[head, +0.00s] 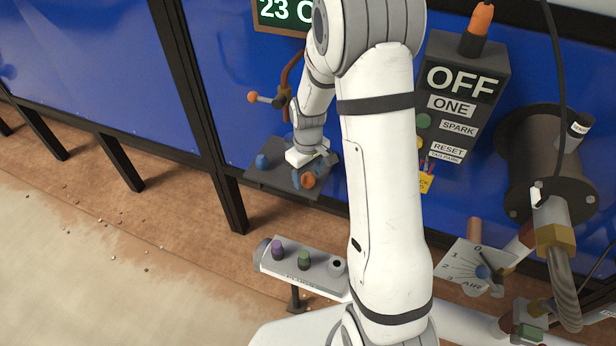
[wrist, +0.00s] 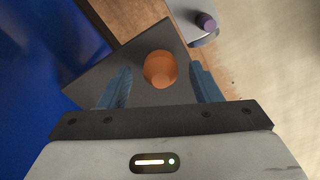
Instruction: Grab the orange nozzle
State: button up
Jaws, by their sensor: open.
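The orange nozzle (wrist: 160,69) stands on a dark grey shelf plate (wrist: 92,82) in the wrist view, seen nearly from above. It lies between and slightly beyond the blue fingertips of my gripper (wrist: 159,84), with a gap on both sides. My gripper is open and empty. In the head view my gripper (head: 300,177) reaches down over the shelf (head: 262,181), and the orange nozzle (head: 309,180) shows at the shelf's right end. I cannot tell the height of the fingertips above the plate.
A grey stand (head: 318,274) with purple and green pieces is below the shelf. An orange-knobbed lever (head: 254,97) sticks out above it. A control box (head: 462,90) marked OFF and hose fittings (head: 553,215) are at the right. The blue wall (head: 150,70) is behind.

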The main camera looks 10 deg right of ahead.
jog(key=shift+f, duration=0.3)
jog(key=shift+c, duration=0.5)
jog(key=c, duration=1)
